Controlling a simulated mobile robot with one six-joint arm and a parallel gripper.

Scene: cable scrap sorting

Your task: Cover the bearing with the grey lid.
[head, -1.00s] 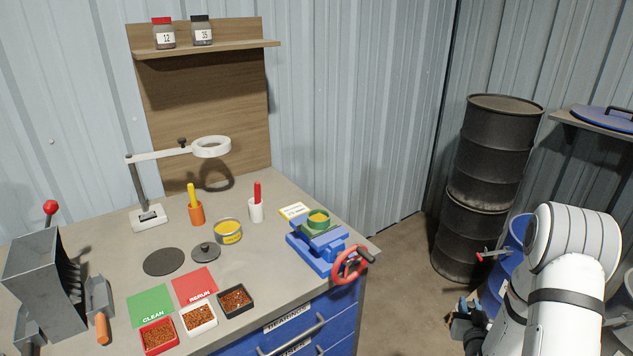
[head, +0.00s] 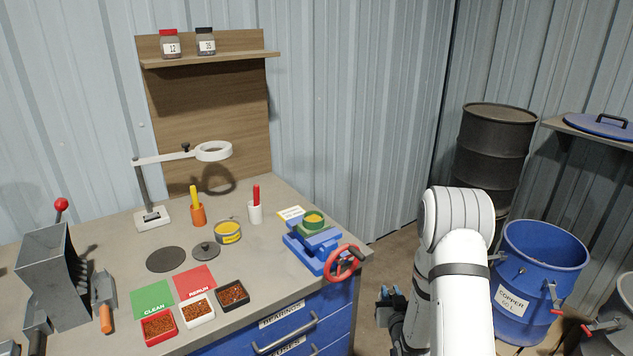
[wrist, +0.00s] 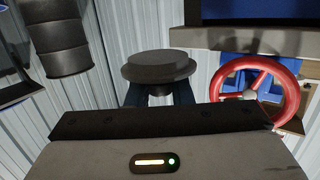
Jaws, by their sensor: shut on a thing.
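My gripper (head: 390,298) hangs low in front of the workbench's right end, beside the drawers. In the wrist view its jaws (wrist: 160,98) are shut on the short stem of a dark grey, round, stepped lid (wrist: 158,66), held clear of the bench. In the head view the held lid cannot be made out. A green ring with a yellow centre (head: 313,219), which looks like the bearing in its housing, sits uncovered on the blue vise (head: 318,250). Another small grey lid with a knob (head: 206,251) lies on the bench.
The vise's red handwheel (head: 343,263) juts past the bench edge; it also shows close at right in the wrist view (wrist: 287,112). A yellow tin (head: 228,233), cups and scrap trays stand left of the vise. An open blue copper drum (head: 541,258) stands right of my arm.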

